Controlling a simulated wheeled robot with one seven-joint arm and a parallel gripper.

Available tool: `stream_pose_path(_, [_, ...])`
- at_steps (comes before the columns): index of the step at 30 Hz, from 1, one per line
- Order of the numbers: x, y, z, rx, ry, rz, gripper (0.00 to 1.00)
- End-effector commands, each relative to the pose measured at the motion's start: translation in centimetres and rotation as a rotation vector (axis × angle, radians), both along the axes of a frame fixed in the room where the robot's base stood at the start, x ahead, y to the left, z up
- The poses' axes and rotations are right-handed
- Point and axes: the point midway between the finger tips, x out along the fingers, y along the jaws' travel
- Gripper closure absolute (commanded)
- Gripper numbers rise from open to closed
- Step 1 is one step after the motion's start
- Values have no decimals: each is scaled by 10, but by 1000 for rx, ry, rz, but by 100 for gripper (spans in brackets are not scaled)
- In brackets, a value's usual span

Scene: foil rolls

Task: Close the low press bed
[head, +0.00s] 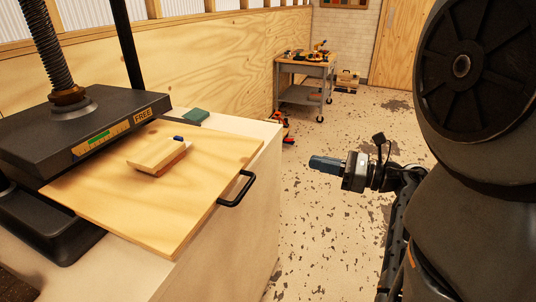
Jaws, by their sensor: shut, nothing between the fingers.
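The press bed (110,205) is a flat light wooden board in the head view. It sticks out from under the dark press plate (70,125) toward the right, over the white counter. A black bar handle (236,189) is on its right edge. A small wooden block or stack (158,155) with a blue bit on top lies on the bed. My gripper (312,163) is shut and empty. It is in the air to the right of the handle, clearly apart from it, with its tip pointing left.
The press has a vertical screw (47,45) and a label reading FREE (142,115). A green item (194,116) lies on the white counter (225,245) behind the bed. A tool cart (304,80) stands farther back. The speckled floor right of the counter is mostly clear.

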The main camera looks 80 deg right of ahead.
Motion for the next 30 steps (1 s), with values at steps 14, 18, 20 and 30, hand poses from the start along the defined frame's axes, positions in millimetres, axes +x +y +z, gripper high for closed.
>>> stream_pose_path(14, [87,-20,3,1,-1,6,100])
stream_pose_path(18, [108,-26,3,1,-1,4,100])
stream_pose_path(20, [115,-27,3,0,-1,3,100])
stream_pose_path(30, [129,-31,1,0,-1,3,100])
